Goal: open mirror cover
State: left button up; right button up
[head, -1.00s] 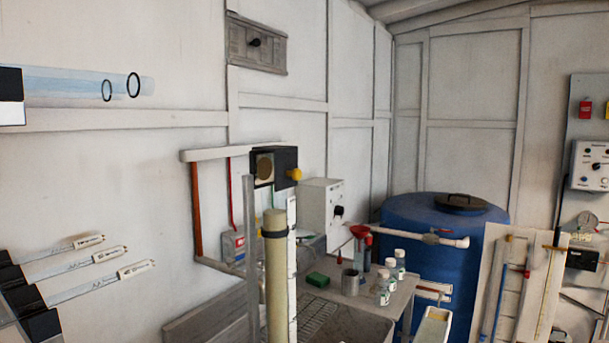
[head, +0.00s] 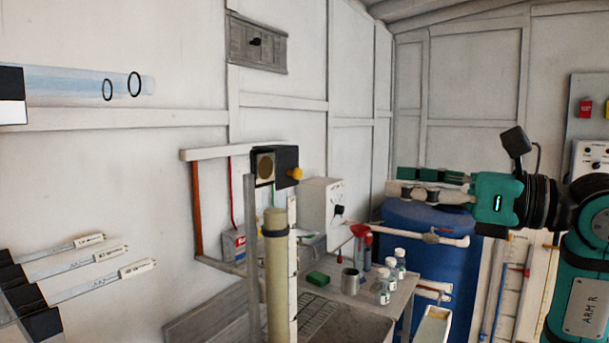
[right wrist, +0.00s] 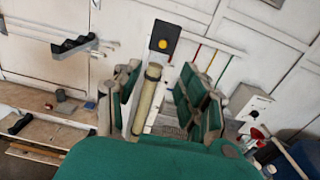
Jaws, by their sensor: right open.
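My left gripper is not in view.
A tan upright column (head: 275,285) stands below the housing. A table with several small bottles (head: 382,287), a grey cup (head: 350,281) and a white box (head: 315,218) is behind. A blue tank (head: 440,260) is at the right.

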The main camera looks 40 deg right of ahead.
aim_at(300, 174)
jog(key=p+x, duration=0.2)
jog(key=x, duration=0.3)
jog(key=p+x, duration=0.3)
jog(key=x, duration=0.3)
jog(key=p+x, duration=0.2)
jog(key=x, duration=0.3)
jog(key=shift+w+d, duration=0.25)
jog(key=shift+w, duration=0.2)
jog(key=shift+w+a+f+h, duration=0.15)
jog(key=shift+w+h, duration=0.15)
jog(key=shift+c, duration=0.3)
grip_shut()
